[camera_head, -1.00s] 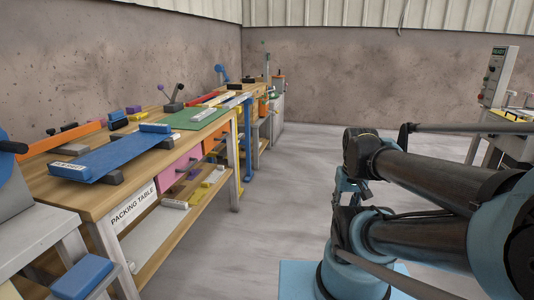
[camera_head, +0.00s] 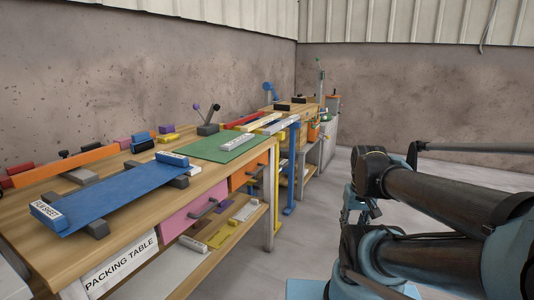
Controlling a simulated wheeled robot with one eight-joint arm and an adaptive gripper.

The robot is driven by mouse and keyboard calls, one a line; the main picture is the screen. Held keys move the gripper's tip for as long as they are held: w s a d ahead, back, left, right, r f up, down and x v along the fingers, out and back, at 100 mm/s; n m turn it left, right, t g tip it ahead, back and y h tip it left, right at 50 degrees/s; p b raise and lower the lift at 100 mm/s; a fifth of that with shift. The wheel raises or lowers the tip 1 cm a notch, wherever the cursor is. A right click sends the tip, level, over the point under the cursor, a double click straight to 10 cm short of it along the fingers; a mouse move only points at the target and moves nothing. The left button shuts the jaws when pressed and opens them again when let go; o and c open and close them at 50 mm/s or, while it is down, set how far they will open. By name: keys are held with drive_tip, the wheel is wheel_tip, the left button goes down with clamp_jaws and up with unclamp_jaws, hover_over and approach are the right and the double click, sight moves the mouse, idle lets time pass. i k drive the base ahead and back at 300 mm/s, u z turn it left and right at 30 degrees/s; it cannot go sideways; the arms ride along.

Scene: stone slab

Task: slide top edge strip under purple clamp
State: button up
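A clamp-like lever device with a dark base (camera_head: 208,129) and a purple knob (camera_head: 197,107) stands at the back of the packing table, behind the green mat (camera_head: 226,146). A second dark lever leans right from the same base. Pale strips (camera_head: 265,122) and a red strip (camera_head: 244,119) lie along the mat's far right side; I cannot tell which is the top edge strip. No strip can be made out under the lever device. My gripper (camera_head: 356,207) seems to hang below my folded arm, right of the table and apart from it; its fingers are too small to read.
A blue sheet (camera_head: 122,191) on dark supports covers the near part of the packing table (camera_head: 95,245). Orange bars (camera_head: 65,166) and small coloured blocks (camera_head: 143,141) line the back. Drawers (camera_head: 194,211) and a lower shelf face the open grey floor (camera_head: 310,225).

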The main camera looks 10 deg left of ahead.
sight(229, 146)
drive_tip(key=u, duration=0.25)
drive_tip(key=i, duration=1.15)
drive_tip(key=u, duration=0.3)
